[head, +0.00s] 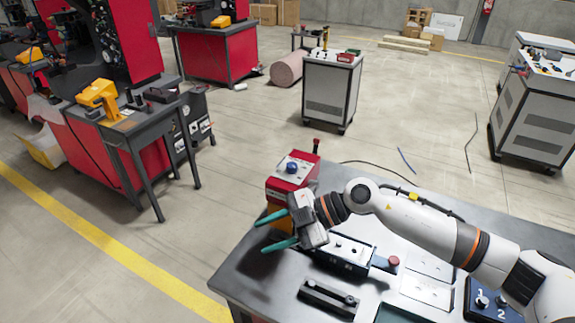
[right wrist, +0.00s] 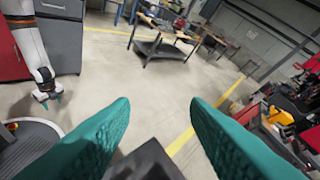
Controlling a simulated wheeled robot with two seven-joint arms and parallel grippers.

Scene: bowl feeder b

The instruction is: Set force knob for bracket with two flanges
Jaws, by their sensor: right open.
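A red box (head: 307,174) stands at the back left corner of the metal table, with a blue knob (head: 292,168) on its pale top panel. My right gripper (head: 260,235) is in front of the red box and hides part of its lower side. Its two teal fingers are spread, pointing left, with nothing between them; they also show apart in the right wrist view (right wrist: 160,102). My left gripper (right wrist: 45,98) appears small at the left of the right wrist view; its opening is unclear. I cannot identify the force knob or a two-flange bracket for certain.
A dark block with a pale top (head: 350,245), a black rail (head: 328,298) and a blue panel marked 1 and 2 (head: 493,302) lie on the metal table (head: 250,280). A white cabinet (head: 332,90) and red workstations (head: 95,150) stand beyond.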

